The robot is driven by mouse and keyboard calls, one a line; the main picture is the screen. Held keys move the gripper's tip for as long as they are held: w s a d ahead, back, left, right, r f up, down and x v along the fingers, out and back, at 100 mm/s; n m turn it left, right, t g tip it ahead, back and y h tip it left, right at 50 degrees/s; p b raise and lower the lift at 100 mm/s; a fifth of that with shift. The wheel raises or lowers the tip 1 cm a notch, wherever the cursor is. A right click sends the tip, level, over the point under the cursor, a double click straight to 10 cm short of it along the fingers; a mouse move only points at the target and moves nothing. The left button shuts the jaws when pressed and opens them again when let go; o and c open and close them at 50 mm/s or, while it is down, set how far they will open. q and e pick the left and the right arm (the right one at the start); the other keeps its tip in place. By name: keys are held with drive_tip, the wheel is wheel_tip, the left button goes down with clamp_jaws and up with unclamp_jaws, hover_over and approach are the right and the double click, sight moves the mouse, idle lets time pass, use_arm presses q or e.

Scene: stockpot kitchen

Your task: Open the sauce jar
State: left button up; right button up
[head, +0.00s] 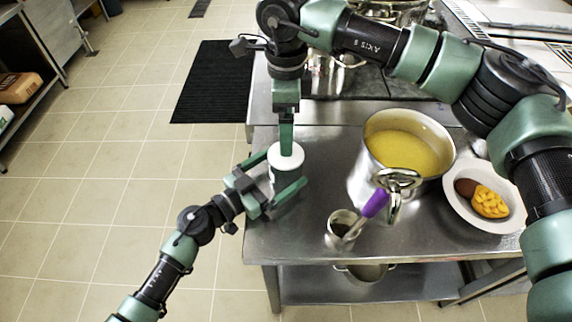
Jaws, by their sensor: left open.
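The sauce jar (285,176) stands upright near the left edge of the steel table, with a white lid (284,161) on top. My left gripper (278,173) reaches in from the lower left. It is open, with one finger on each side of the jar body; whether they touch it is unclear. My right gripper (287,148) comes down from above, its fingertips over the lid. Its fingers are seen edge-on, so I cannot tell whether they are open or shut, or whether they touch the lid. The lid hides part of the jar body.
A big pot (366,163) of yellow soup stands right of the jar. A white plate (462,207) of food lies further right. A dark mat (213,85) lies on the floor.

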sight(275, 159)
use_arm(q)
drive_tip(key=shift+w+d, duration=0.4)
drive_tip(key=shift+d, duration=0.05)
drive_tip(key=c, duration=2)
clamp_jaws()
use_arm(e)
drive_tip(key=shift+o, duration=0.7)
wheel_tip(275, 159, up, 4)
drive_tip(key=d+m+y, duration=0.2)
drive_tip(key=m, duration=0.2)
drive_tip(key=shift+t, duration=0.3)
drive_tip(key=f, duration=0.3)
drive_tip(key=a+f, duration=0.1)
drive_tip(key=f, duration=0.3)
drive_tip(key=a+f, duration=0.1)
drive_tip(key=f, duration=0.3)
drive_tip(key=shift+f, duration=0.15)
